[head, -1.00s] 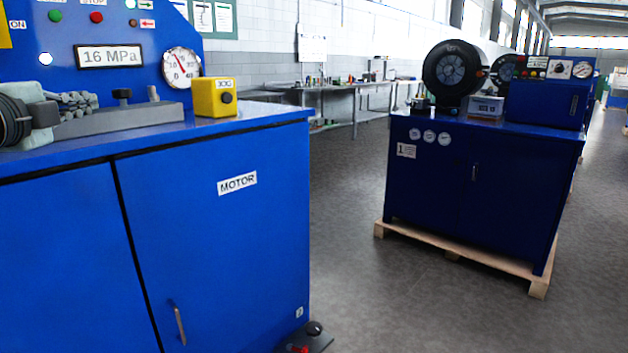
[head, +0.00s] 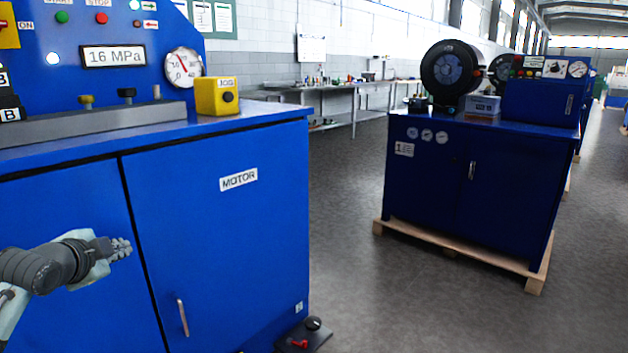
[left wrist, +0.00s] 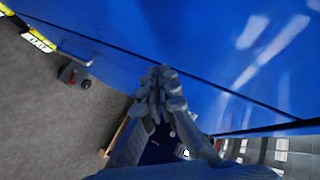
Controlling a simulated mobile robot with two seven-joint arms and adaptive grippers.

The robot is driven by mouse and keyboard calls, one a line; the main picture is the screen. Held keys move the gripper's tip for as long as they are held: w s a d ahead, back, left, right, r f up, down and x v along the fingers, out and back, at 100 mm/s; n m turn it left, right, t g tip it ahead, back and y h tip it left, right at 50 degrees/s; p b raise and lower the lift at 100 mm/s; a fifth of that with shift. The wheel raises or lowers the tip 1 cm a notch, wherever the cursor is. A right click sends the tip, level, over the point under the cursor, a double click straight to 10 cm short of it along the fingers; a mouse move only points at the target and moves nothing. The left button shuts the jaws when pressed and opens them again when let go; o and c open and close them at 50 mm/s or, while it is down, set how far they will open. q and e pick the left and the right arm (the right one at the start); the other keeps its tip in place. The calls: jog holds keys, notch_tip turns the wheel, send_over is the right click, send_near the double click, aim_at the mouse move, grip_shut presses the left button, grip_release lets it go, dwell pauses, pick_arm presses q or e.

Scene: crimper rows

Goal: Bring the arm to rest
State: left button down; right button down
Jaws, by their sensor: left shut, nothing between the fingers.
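My left gripper (head: 122,248) is at the lower left of the head view, in front of the blue cabinet doors (head: 215,245) of the near machine. Its fingers are closed together with nothing between them. In the left wrist view the closed fingers (left wrist: 160,85) show at the middle, with blue cabinet surface beyond them. My right gripper is in neither view.
The near machine's top carries a yellow box (head: 216,97) marked JOG and a pressure gauge (head: 184,68). A foot pedal (head: 304,335) lies on the floor at the cabinet's corner. A second blue machine (head: 475,190) stands on a pallet at right. Floor between them is clear.

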pick_arm(q)
jog(key=s+a+f+n+g+y, duration=0.1)
jog(key=s+a+f+n+g, duration=0.15)
jog(key=s+f, duration=0.65)
jog(key=s+a+f+n+g+y, duration=0.1)
jog(key=s+f+n+g, duration=0.15)
jog(key=f, duration=1.15)
jog(key=s+a+f+n+g+y, duration=0.15)
jog(key=s+f+g, duration=0.25)
jog(key=s+f, duration=1.2)
jog(key=s+d+f+n+h, duration=0.2)
jog(key=d, duration=0.6)
jog(key=s+d+f+n+h, duration=0.1)
jog(key=s+d+h, duration=0.1)
jog(key=d, duration=0.6)
jog(key=shift+s+d+f+n+g, duration=0.25)
jog(key=shift+s+f+n+g, duration=0.15)
jog(key=shift+s, duration=0.25)
